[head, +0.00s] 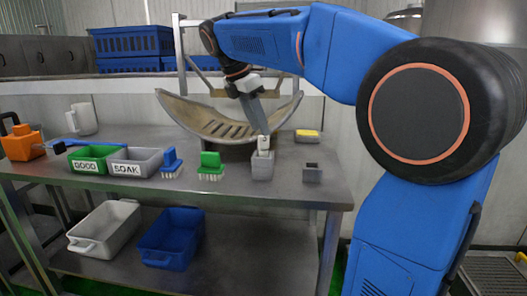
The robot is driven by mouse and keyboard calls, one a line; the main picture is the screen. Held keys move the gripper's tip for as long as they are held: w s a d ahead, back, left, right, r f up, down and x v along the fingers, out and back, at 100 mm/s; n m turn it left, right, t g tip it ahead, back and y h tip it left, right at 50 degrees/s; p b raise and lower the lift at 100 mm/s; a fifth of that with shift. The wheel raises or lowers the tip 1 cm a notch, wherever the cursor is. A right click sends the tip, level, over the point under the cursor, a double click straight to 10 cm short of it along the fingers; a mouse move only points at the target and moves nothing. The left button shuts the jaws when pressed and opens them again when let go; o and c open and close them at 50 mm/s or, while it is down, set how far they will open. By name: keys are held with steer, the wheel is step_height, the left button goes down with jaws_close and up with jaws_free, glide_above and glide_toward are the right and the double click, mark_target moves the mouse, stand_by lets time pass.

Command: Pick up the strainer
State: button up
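A wide, curved metal piece with slots (205,122), which looks like the strainer, sits at the back middle of the steel table. Its two ends curve upward. It rests on or in front of a dark round support that is mostly hidden. My gripper (262,132) points down in front of its right part, above a small grey holder (262,166) with a pale upright piece in it. The gripper overlaps the slotted piece in the picture; I cannot tell if they touch. Whether its fingers are open or shut does not show.
On the table (130,182) stand a green GOOD bin (88,166), a grey SOAK bin (134,170), blue (172,168) and green (210,174) brushes, a sponge (307,135), an orange tool (22,147) and a white jug (83,119). White and blue tubs are below.

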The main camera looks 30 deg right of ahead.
steer(key=shift+x, duration=2.35)
steer(key=shift+c, duration=0.4)
jaws_close()
steer(key=shift+r, duration=0.15)
step_height(320, 180, up, 10)
steer(key=shift+f, duration=0.1)
steer(key=shift+r, duration=2.5)
